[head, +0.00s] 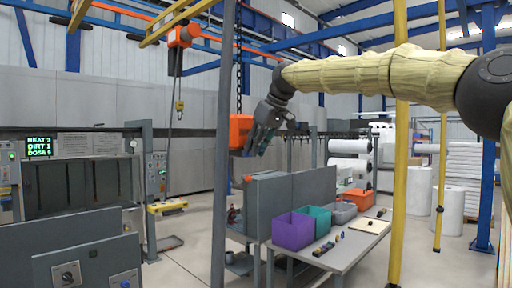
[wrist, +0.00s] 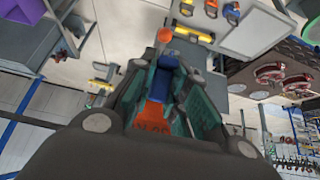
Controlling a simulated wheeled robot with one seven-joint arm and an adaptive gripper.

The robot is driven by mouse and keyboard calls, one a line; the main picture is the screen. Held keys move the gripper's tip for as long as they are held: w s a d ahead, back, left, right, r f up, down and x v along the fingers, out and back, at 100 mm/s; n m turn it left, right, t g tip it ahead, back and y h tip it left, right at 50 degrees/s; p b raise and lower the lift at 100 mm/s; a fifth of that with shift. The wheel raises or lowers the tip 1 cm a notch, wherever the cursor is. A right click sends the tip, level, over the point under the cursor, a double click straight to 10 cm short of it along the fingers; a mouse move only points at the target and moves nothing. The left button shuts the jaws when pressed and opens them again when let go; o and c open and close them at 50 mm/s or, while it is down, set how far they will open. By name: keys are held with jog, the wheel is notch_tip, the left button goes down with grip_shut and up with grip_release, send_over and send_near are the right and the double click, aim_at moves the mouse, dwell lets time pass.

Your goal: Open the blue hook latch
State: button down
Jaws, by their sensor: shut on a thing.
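An orange hook block (head: 240,132) hangs on a dark chain left of centre in the head view. My gripper (head: 262,140) is at its right side, tilted down, with the fingers close against it. In the wrist view an orange lettered body (wrist: 152,114) lies between the fingers of my gripper (wrist: 167,72). A small blue piece, which looks like the hook latch (wrist: 168,62), is between the fingertips, with an orange round end (wrist: 165,35) beyond it. The gripper appears shut on this blue piece. The fingers hide most of the latch, and its angle cannot be told.
A grey table (head: 360,240) below holds a purple bin (head: 292,231), a teal bin (head: 318,218) and small parts. A grey post (head: 222,150) stands just left of the block.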

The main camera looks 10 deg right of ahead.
jog(key=shift+f, duration=0.1)
jog(key=c, duration=1.4)
grip_release()
jog(key=v, duration=1.2)
jog(key=shift+w, duration=0.1)
